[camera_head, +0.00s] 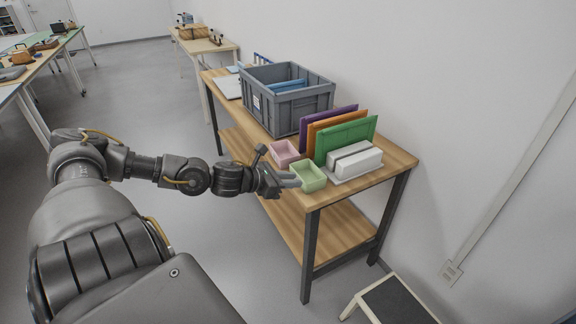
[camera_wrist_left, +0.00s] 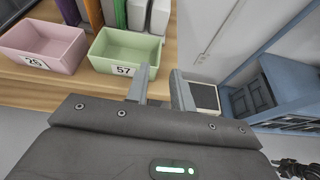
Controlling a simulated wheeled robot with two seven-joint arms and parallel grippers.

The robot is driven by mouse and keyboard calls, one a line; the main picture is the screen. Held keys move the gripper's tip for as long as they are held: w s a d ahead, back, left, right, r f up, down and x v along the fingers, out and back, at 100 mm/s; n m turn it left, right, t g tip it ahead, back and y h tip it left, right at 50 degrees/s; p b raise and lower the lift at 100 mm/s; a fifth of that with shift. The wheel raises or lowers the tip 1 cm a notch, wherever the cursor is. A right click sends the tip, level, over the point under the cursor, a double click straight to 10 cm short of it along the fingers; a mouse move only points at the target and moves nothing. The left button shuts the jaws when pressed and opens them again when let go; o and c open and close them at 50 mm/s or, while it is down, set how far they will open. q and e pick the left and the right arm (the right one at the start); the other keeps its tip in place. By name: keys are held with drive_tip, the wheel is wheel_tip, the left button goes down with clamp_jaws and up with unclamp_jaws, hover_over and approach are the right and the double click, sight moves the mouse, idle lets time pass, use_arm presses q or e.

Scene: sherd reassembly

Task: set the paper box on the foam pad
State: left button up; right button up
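A light green open box (camera_head: 308,176) labelled 57 stands at the table's front edge, and it also shows in the left wrist view (camera_wrist_left: 124,52). A pink open box (camera_head: 285,153) labelled 25 is beside it. I cannot tell which thing is the paper box. A white block with a grey band (camera_head: 362,161) lies on a thin white base behind the green box; I cannot tell whether this is the foam pad. My left gripper (camera_head: 292,182) is at the green box; its fingers (camera_wrist_left: 160,88) are apart near the box's right corner. What looks like my right gripper (camera_wrist_left: 296,168) shows dark at the lower right, its fingers unclear.
Purple, orange and green panels (camera_head: 346,137) stand upright behind the boxes. A grey crate (camera_head: 290,112) holding blue things stands farther back on the wooden table (camera_head: 398,160). A low step stool (camera_head: 391,302) is on the floor at the right. The wall runs behind the table.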

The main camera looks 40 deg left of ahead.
use_arm(q)
drive_tip(key=shift+s+a+r, duration=0.1)
drive_tip(key=shift+s+r, duration=0.15)
drive_tip(key=shift+s, duration=0.25)
use_arm(e)
drive_tip(key=shift+s+d+f, duration=0.1)
drive_tip(key=shift+s+f, duration=0.05)
drive_tip(key=shift+s, duration=0.1)
